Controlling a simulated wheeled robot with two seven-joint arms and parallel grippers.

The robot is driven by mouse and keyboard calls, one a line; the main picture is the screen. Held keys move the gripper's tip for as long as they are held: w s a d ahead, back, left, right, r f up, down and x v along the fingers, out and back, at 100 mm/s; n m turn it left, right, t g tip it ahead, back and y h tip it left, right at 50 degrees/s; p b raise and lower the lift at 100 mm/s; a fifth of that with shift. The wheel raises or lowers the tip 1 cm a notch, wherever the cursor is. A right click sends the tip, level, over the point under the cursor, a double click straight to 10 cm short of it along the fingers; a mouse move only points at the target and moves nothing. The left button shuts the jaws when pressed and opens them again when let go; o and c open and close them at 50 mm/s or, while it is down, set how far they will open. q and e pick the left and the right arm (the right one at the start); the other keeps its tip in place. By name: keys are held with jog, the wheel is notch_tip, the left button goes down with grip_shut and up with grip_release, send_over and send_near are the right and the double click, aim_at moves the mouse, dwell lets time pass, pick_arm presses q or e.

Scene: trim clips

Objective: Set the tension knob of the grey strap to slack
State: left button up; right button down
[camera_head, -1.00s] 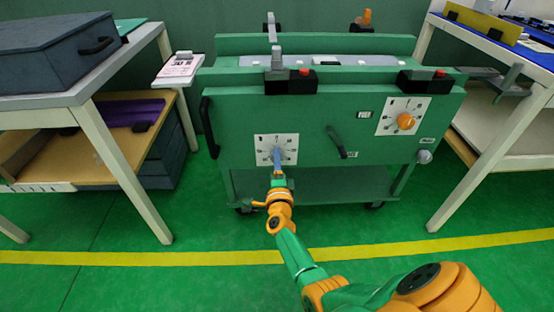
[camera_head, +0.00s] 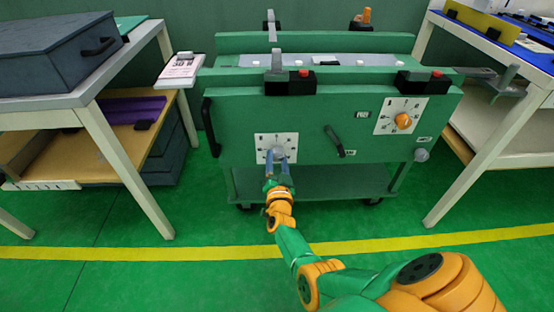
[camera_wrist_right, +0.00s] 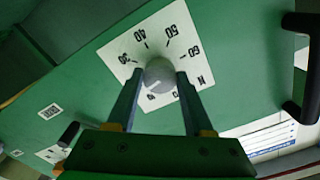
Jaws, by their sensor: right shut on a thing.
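A round grey knob (camera_wrist_right: 160,75) sits on a white square dial plate (camera_head: 262,143) on the front left of the green cart. In the right wrist view the dial shows numbers such as 30, 40, 50 and 60, and a letter N. A pale mark on the knob points to the lower left, toward a label I cannot read clearly. My right gripper (camera_head: 278,158) is shut on the grey knob, one finger on each side; it also shows in the right wrist view (camera_wrist_right: 160,82). A grey strap (camera_head: 272,60) crosses the cart top above this dial. My left gripper is not in view.
A second dial with an orange knob (camera_head: 403,121) is at the cart's right. A dark lever (camera_head: 335,139) sits between the dials. A black handle (camera_head: 209,127) is at the cart's left end. Tables stand on both sides; the green floor in front is clear.

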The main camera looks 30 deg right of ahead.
jog(key=n, duration=0.2)
jog(key=shift+n, duration=0.4)
jog(key=n, duration=0.3)
jog(key=shift+n+p, duration=0.3)
jog(key=n, duration=0.3)
jog(key=shift+n, duration=0.3)
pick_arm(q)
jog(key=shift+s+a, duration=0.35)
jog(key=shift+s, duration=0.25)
pick_arm(e)
jog(key=n, duration=0.5)
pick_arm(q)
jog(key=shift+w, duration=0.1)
pick_arm(e)
jog(key=shift+n, duration=0.4)
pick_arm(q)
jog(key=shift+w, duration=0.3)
pick_arm(e)
jog(key=shift+c, duration=1.4)
grip_release()
